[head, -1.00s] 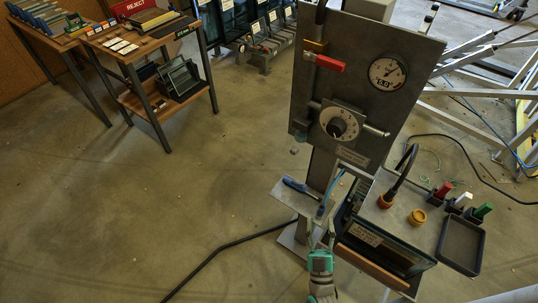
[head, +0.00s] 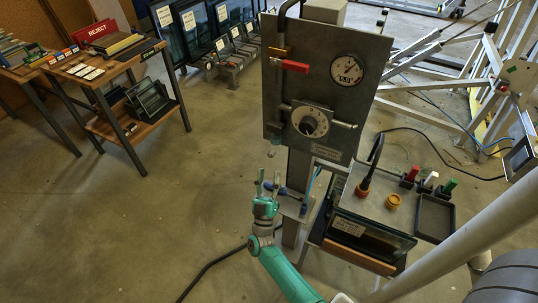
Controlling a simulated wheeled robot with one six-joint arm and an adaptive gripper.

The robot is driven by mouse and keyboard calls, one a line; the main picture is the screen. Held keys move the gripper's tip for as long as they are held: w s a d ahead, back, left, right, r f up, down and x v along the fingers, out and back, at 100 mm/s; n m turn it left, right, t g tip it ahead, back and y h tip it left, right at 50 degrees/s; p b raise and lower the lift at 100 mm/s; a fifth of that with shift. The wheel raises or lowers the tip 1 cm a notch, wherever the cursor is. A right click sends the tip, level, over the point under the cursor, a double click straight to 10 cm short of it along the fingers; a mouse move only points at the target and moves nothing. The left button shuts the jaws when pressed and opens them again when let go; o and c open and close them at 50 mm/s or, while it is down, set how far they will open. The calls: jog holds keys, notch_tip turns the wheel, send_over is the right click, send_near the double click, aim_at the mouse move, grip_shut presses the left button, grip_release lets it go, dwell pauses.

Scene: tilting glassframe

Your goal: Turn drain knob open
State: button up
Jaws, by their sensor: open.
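A grey upright panel (head: 345,60) carries a white round dial with a dark knob (head: 309,124) at its centre. A red lever handle (head: 290,66) and a pressure gauge (head: 347,70) sit above it. An orange round knob (head: 394,201) stands on the box at the lower right. No readable label shows which one is the drain knob. My gripper (head: 268,178) is open and empty, fingers pointing up. In the picture it is below and left of the dial, apart from it, beside the small shelf.
A blue-handled tool (head: 284,191) lies on the small shelf (head: 296,209) by my gripper. A wooden table (head: 110,72) stands left. The floor between is clear apart from a black cable.

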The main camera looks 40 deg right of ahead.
aim_at(271, 156)
jog(key=x, duration=0.7)
jog(key=shift+w+d+r, duration=0.1)
jog(key=shift+d+r, duration=0.05)
jog(key=shift+r, duration=0.05)
grip_shut()
